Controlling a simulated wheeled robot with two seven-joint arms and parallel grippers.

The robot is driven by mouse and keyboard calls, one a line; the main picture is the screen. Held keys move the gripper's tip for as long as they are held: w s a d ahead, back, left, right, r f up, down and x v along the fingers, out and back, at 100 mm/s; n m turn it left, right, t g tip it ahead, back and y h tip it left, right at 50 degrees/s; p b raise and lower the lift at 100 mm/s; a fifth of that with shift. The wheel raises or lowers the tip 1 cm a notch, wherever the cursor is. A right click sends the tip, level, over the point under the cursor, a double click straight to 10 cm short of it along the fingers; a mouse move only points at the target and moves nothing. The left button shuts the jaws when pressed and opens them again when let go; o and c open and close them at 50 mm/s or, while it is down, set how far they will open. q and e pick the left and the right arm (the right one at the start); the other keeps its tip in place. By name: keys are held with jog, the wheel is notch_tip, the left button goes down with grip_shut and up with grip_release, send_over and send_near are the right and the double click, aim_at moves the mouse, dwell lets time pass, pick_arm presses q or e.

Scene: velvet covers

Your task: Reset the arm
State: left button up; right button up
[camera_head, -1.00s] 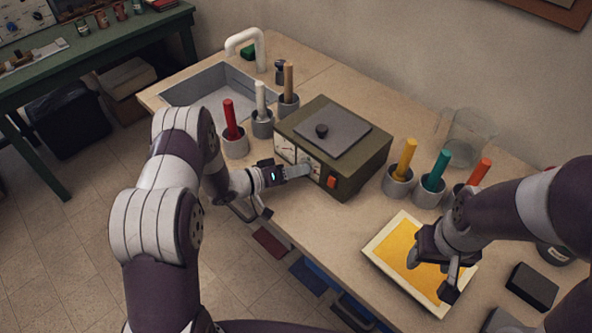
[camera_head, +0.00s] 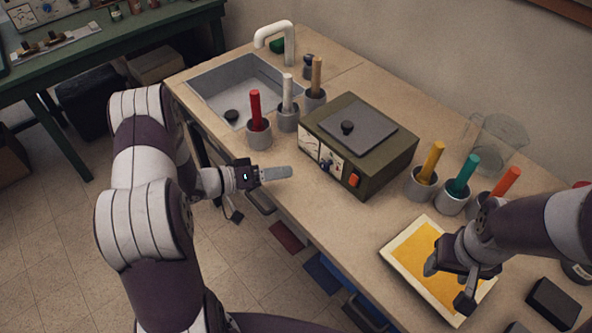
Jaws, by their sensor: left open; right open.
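My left gripper (camera_head: 278,174) is at the front edge of the bench, left of the olive box device (camera_head: 385,170) and apart from it. It is open and nothing shows between its fingers. My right gripper (camera_head: 450,287) is open above the yellow panel with a pale frame (camera_head: 398,243) and hides part of it. Nothing shows in its fingers. Whether its fingertips touch the panel cannot be told. The device has dials and an orange switch on its front and a grey plate with a black knob on top.
Red (camera_head: 255,110), white (camera_head: 287,92) and tan (camera_head: 316,76) sticks stand in grey cups by the sink (camera_head: 205,82). Yellow (camera_head: 431,161), teal (camera_head: 464,174) and orange (camera_head: 505,182) sticks stand right of the device. A glass beaker (camera_head: 495,138) and dark block (camera_head: 553,301) are near.

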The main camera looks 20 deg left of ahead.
pick_arm(q)
jog(key=shift+s+a, duration=0.25)
jog(key=shift+w+r, duration=0.1)
jog(key=w+a+r+y, duration=0.3)
jog(key=y, duration=0.5)
jog(key=s+d+r+g+y, duration=0.1)
jog(key=s+g, duration=0.3)
jog(key=s, duration=0.6)
jog(key=s+d+r+g+y, duration=0.2)
jog(key=s+d+g, duration=0.2)
jog(key=s, duration=0.5)
jog(key=shift+s+d+y, duration=0.3)
jog(key=shift+s, duration=0.1)
jog(key=shift+r, duration=0.1)
